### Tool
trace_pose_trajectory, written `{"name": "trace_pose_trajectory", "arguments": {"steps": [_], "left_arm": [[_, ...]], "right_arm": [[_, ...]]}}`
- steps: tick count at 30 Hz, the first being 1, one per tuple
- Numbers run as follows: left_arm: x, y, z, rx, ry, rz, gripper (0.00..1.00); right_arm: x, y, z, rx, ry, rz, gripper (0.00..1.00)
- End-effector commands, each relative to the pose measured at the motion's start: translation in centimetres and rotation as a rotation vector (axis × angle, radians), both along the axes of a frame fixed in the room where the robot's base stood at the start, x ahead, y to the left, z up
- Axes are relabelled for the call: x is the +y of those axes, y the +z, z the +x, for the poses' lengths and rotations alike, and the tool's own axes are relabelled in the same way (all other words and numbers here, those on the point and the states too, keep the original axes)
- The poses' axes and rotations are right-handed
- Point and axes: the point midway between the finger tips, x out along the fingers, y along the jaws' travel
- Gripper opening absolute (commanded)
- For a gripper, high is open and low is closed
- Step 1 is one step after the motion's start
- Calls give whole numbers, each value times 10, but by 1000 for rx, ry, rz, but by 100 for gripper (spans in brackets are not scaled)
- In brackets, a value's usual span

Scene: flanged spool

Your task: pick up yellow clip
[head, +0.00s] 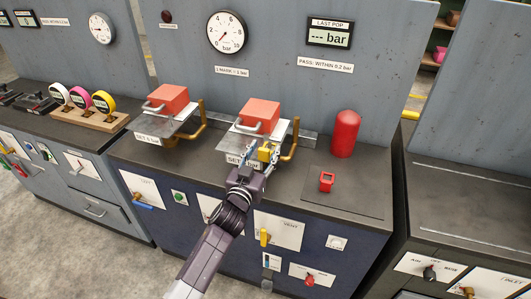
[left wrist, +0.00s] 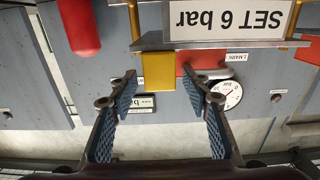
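The yellow clip (head: 266,152) is at the front edge of the right-hand metal plate, below the red block with a handle. It also shows in the left wrist view (left wrist: 158,70), hanging beside the "SET 6 bar" label, in an upside-down picture. My left gripper (head: 257,150) is at the clip. In the left wrist view its fingers (left wrist: 161,84) are spread, with the fingertips on either side of the clip and visible gaps to it. It is open and holds nothing. My right gripper is not in view.
A second plate with a red block (head: 168,101) and its own yellow pipe stands to the left. A red cylinder (head: 345,133) and a small red part (head: 326,181) stand to the right. The counter front is mostly clear.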

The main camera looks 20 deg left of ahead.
Motion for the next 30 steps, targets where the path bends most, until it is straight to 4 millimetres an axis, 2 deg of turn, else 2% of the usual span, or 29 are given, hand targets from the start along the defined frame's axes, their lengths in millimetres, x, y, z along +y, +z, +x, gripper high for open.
{"name": "trace_pose_trajectory", "arguments": {"steps": [1,9,20,26,30], "left_arm": [[0,0,0,0,0,0,36],[0,0,0,1,0,0,8],[0,6,0,-1,1,2,8],[0,33,0,-4,-2,2,8],[0,68,0,-9,-2,4,8]], "right_arm": [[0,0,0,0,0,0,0],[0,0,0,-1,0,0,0],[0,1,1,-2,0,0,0],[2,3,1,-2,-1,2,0],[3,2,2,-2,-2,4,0]]}}
